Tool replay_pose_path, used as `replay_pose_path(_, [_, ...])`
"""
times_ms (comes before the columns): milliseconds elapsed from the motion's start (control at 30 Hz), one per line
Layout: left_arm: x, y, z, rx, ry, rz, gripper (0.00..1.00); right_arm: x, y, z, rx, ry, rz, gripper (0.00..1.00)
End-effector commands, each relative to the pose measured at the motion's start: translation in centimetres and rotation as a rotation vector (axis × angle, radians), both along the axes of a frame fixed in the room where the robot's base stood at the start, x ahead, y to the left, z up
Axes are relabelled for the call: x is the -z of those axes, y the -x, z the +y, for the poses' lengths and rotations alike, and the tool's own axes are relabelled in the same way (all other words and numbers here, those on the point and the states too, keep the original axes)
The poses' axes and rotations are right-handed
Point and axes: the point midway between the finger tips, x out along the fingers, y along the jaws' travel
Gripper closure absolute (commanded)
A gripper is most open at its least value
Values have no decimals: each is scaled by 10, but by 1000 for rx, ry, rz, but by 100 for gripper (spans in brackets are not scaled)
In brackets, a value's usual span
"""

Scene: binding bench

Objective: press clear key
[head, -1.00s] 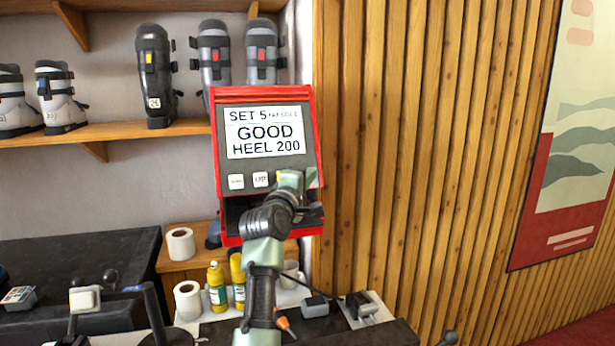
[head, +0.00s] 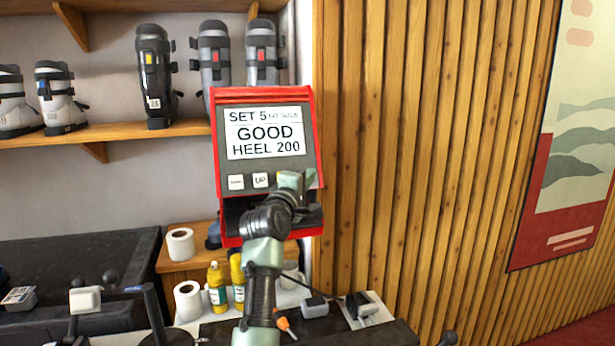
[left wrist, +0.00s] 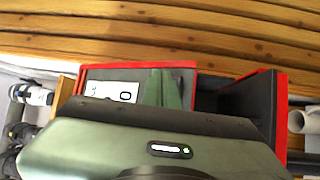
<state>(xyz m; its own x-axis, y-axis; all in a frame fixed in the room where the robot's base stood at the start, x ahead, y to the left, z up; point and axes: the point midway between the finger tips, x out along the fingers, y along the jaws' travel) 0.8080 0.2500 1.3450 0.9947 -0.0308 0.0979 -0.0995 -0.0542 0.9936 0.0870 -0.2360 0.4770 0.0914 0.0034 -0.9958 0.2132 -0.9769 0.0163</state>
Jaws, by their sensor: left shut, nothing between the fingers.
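The red-framed device (head: 222,150) has a dark face and a lit screen (head: 263,132) reading "SET 5", "GOOD" and "HEEL 200". Below the screen are two white keys: a left key (head: 236,182) with a label too small to read, and one marked "UP" (head: 261,180). No key can be read as clear; the face right of "UP" is hidden by my left gripper (head: 298,182). That gripper is shut and empty, at the lower right of the face; I cannot tell whether it touches. The left wrist view shows its greenish fingers (left wrist: 163,88) beside the screen (left wrist: 112,92). My right gripper is not in view.
Ski boots (head: 155,75) stand on a wooden shelf (head: 120,131) at the upper left. Below the device are yellow bottles (head: 217,287), paper rolls (head: 187,299) and a small dark box (head: 315,307). A slatted wood wall (head: 430,150) is to the right.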

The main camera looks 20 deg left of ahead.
Motion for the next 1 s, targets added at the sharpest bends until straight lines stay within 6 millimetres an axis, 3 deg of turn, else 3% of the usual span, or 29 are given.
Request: replay_pose_path(1000, [3, -7, 5, 0, 2, -1, 100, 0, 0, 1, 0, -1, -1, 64])
